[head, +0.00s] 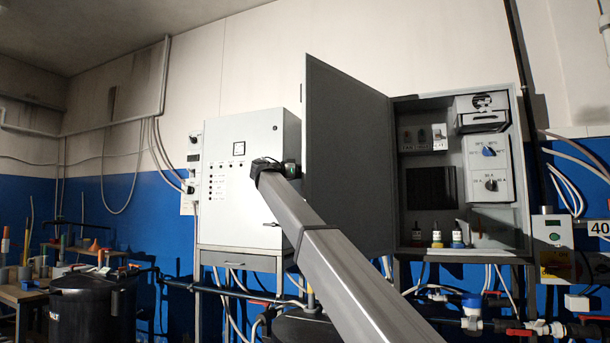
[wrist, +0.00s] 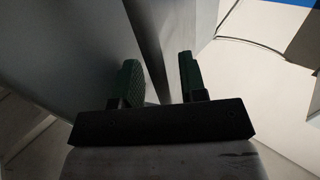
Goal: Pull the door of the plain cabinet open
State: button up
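The plain cabinet (head: 408,243) is the grey box on the wall at right. Its plain grey door (head: 345,150) stands wide open, swung out to the left, so the inside shows. My gripper (head: 291,170) is in front of the white panel cabinet (head: 240,215), close to the free left edge of that door; its fingers are mostly hidden in the head view. In the wrist view my gripper (wrist: 160,80) has its two dark green fingers apart. A grey panel edge (wrist: 155,50) runs between them. I cannot tell whether either finger touches it.
Inside the cabinet are meters and dials (head: 489,165) and several small bottles (head: 437,236). A black drum (head: 85,303) and a cluttered bench (head: 20,292) stand at left. Pipes and valves (head: 500,325) run below the cabinet at right.

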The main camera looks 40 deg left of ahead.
jog(key=shift+s, duration=0.15)
jog(key=v, duration=1)
jog(key=shift+s+a, duration=0.25)
dwell(0.4)
